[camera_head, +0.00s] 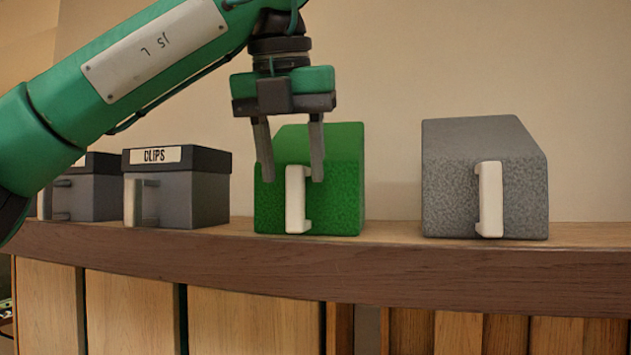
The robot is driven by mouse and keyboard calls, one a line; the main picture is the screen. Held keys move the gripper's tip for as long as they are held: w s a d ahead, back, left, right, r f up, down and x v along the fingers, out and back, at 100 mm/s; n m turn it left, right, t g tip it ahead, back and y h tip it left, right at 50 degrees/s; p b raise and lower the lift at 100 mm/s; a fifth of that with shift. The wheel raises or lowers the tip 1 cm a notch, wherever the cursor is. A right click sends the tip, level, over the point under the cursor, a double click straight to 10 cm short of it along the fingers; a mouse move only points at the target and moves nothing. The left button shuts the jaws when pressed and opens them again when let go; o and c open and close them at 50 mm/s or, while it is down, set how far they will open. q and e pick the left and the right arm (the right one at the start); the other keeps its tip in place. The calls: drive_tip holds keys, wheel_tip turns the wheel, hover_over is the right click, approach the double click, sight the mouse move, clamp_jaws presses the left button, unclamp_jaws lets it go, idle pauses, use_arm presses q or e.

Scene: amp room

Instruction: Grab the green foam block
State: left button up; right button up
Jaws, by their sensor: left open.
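The green foam block (335,204) sits on the wooden shelf (400,275), with a white handle on its front face. My left gripper (293,180) comes down from above with its two fingers apart and pointing down. The fingers overlap the upper part of the block's front in this view, near the top of the white handle. Nothing shows between them except the block and handle behind. I cannot tell whether the fingers touch the block. My right gripper is not in view.
A grey foam block (448,200) with a white handle stands to the right, with a gap of bare shelf between. A grey box labelled like "CLIPS" (195,200) and another dark-lidded box (90,200) stand to the left. A plain wall is behind.

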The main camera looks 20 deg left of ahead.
sight(297, 192)
use_arm(q)
drive_tip(key=shift+p+x, duration=0.6)
drive_tip(key=shift+x, duration=1.7)
drive_tip(key=shift+s+d, duration=0.1)
drive_tip(key=shift+d, duration=0.05)
drive_tip(key=shift+c, duration=0.6)
clamp_jaws()
